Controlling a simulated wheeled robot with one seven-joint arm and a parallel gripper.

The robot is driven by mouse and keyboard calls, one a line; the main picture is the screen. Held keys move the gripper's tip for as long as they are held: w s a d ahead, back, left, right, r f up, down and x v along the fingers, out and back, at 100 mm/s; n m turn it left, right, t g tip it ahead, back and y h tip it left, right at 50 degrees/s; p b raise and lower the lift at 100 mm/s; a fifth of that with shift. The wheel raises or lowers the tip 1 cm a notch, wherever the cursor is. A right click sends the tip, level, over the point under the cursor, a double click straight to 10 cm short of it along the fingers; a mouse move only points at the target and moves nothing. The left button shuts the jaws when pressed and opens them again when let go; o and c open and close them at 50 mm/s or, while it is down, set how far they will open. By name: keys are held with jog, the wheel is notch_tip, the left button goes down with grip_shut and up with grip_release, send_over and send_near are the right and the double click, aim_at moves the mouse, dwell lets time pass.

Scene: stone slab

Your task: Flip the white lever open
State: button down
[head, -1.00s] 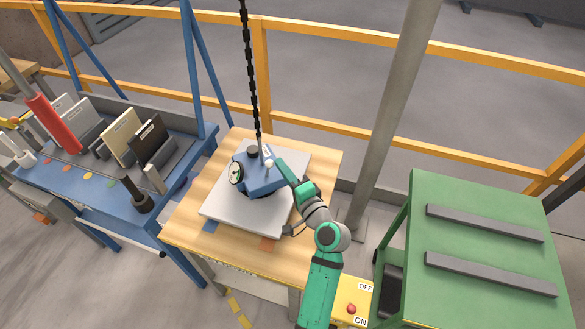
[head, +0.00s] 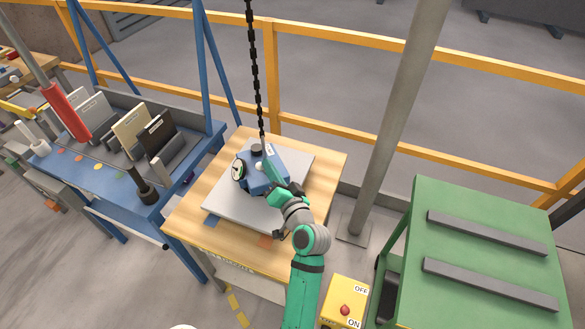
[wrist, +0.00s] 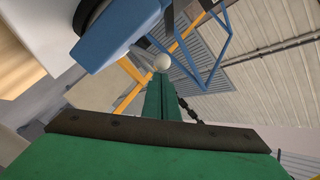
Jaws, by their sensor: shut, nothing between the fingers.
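The white lever shows as a small round white knob (head: 259,167) on the blue device (head: 265,184), which has a round dial (head: 238,171) on its left side. In the wrist view the white knob (wrist: 162,62) is right at the tips of my green fingers. My gripper (head: 267,160) reaches over the device from the right, with its fingers closed together and empty. It also shows in the wrist view (wrist: 164,82). The fingertips look beside or against the knob; contact is not certain. The lever's arm below the knob is hidden.
The device sits on a grey slab (head: 230,213) on a wooden table (head: 185,215). A black chain (head: 255,80) hangs down to the device. A blue rack bench (head: 110,190) stands left, a green cart (head: 480,225) right, and a yellow switch box (head: 338,292) in front.

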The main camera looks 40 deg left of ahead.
jog(key=s+d+r, duration=0.1)
jog(key=d+r, duration=0.2)
jog(key=d, duration=0.8)
dwell(0.3)
jog(key=shift+d, duration=0.15)
